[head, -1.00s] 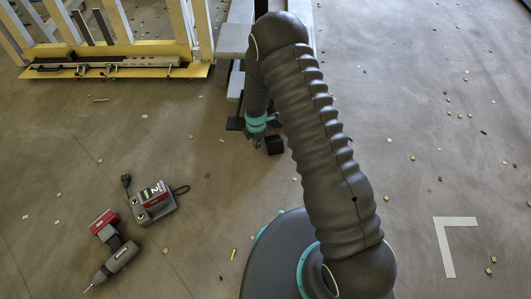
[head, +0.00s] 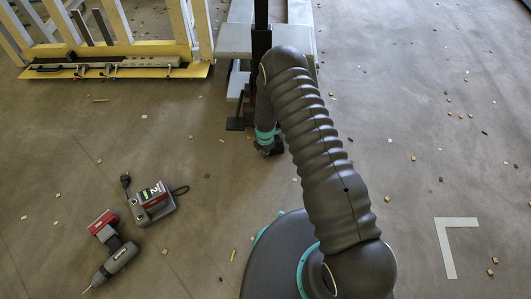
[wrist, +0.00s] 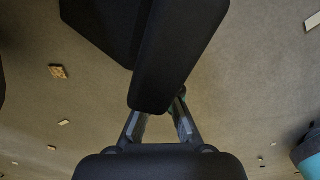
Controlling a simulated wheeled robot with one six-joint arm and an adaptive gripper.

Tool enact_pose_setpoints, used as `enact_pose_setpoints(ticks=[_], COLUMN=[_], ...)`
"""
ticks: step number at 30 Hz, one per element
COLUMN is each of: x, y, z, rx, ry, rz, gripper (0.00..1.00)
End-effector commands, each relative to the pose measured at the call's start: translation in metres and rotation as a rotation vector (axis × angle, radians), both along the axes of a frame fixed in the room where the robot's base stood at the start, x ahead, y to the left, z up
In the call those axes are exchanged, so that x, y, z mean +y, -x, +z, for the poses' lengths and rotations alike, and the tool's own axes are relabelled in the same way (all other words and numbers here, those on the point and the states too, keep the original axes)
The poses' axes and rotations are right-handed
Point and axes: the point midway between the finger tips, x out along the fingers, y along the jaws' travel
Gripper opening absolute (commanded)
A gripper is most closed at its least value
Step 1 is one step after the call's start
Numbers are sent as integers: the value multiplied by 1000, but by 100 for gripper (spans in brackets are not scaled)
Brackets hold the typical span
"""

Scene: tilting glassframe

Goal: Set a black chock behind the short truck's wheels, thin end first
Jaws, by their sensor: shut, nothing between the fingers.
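My gripper (head: 266,152) is shut and empty, pointing down close to the floor at the end of my arm. A black chock (head: 279,147) is at its right in the head view, mostly hidden by the gripper and arm. In the wrist view a large black block (wrist: 172,55), which looks like the chock, covers the fingertips; whether they touch it I cannot tell. A grey structure (head: 234,42) with a black post stands just beyond the gripper. Whether it is the short truck I cannot tell; my arm hides part of it, and no wheels show clearly.
A yellow-based rack (head: 120,72) with pale uprights stands at the upper left. A red-and-black drill (head: 115,250) and a charger (head: 152,203) lie at the lower left. A white L-shaped floor mark (head: 445,245) is at the right. Small chips litter the otherwise open floor.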

Motion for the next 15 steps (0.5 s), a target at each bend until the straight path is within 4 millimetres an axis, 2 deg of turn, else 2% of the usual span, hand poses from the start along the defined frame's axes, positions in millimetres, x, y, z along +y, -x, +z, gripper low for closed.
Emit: enact_pose_setpoints(ticks=[11, 15], x=[-2, -9], y=[-1, -7], z=[0, -3], rx=[0, -2], ry=[0, 0], rz=[0, -2], gripper=[0, 0])
